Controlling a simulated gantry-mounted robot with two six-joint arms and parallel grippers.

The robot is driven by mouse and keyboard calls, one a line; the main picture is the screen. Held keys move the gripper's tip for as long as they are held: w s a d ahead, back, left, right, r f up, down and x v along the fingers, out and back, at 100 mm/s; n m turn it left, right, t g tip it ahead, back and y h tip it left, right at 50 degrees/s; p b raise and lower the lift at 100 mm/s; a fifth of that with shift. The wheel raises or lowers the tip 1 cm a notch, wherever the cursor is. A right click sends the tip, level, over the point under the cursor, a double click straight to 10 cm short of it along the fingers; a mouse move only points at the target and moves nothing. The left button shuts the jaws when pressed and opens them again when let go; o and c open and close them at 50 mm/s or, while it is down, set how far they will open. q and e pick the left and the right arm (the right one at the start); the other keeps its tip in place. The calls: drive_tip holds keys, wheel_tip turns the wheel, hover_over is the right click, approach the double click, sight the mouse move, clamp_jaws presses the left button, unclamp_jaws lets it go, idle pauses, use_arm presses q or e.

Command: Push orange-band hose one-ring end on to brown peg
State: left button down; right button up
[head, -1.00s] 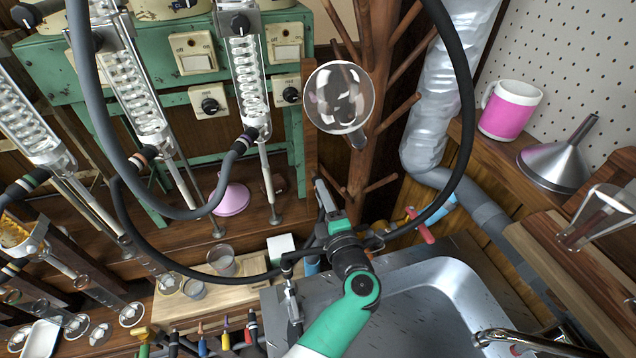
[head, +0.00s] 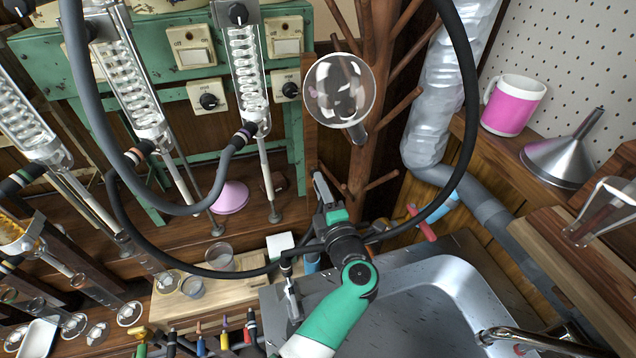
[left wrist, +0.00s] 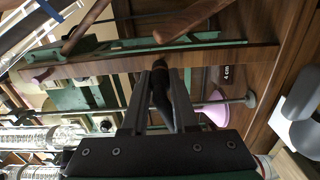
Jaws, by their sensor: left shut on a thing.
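My left gripper (head: 320,186) is in the middle of the head view, beside the wooden branched stand. In the left wrist view its fingers (left wrist: 160,100) are shut on a black hose piece (left wrist: 162,88), whose tip points away from the palm. No ring shows clearly on that piece. I cannot tell which peg is the brown peg. My right gripper is not in view.
A wooden stand (head: 368,120) with branches and a round glass flask (head: 339,90) rise behind the gripper. A dark hose (head: 470,110) arcs at the right. A sink (head: 420,300) lies below right. Coloured hose ends (head: 224,340) line the bottom edge. A pink funnel (head: 231,196) stands left.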

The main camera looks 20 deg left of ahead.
use_arm(q)
drive_tip(key=shift+w+a, duration=0.15)
drive_tip(key=shift+w, duration=0.1)
idle(0.6)
drive_tip(key=c, duration=0.6)
unclamp_jaws()
drive_tip(key=p+v, duration=0.6)
drive_tip(key=v, duration=0.5)
drive_tip(key=shift+s, duration=0.3)
